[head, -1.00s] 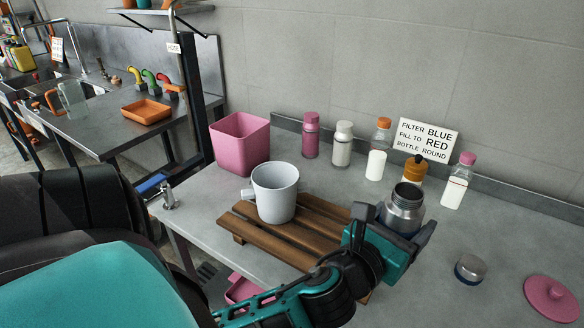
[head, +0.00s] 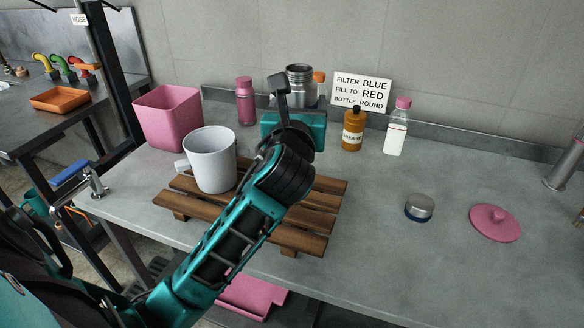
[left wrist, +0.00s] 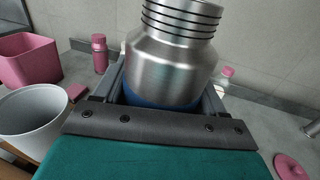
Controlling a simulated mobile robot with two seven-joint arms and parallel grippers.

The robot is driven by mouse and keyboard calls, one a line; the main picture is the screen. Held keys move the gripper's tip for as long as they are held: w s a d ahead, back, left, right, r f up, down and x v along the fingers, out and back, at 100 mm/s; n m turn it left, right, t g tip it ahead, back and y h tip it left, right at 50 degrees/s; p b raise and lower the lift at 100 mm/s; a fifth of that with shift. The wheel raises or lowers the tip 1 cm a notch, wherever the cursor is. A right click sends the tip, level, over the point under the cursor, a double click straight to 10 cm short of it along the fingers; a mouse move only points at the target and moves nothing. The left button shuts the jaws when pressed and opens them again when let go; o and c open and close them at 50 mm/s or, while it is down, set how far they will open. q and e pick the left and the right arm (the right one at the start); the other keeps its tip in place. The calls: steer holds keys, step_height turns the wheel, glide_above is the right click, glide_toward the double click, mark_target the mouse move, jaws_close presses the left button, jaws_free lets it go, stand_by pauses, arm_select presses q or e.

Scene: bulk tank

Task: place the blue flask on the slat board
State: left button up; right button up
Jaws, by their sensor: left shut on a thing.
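The blue flask (head: 300,76) is bare steel with a threaded, open neck and a blue lower part. My left gripper (head: 297,103) is shut around it and holds it upright. In the head view they appear above the back edge of the wooden slat board (head: 321,201); the flask's base is hidden by the gripper. In the left wrist view the flask (left wrist: 172,62) stands between the fingers, its blue band (left wrist: 160,101) low in the jaws. A white mug (head: 210,160) stands on the board's left part. My right gripper is not in view.
A pink bin (head: 168,118) stands behind left. A pink bottle (head: 245,102), an amber bottle (head: 352,130), a pink-capped bottle (head: 397,128) and a sign (head: 361,92) line the back.

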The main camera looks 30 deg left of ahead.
arm_select(q)
step_height(320, 180, down, 6)
steer(key=shift+r+b, duration=0.2)
steer(key=shift+b, duration=0.6)
steer(key=shift+f, duration=0.55)
step_height(320, 180, down, 4)
steer(key=shift+f+b, duration=0.2)
steer(key=shift+b, duration=1)
steer(key=shift+f, duration=0.45)
steer(key=o, duration=1.2)
steer(key=shift+c, duration=0.2)
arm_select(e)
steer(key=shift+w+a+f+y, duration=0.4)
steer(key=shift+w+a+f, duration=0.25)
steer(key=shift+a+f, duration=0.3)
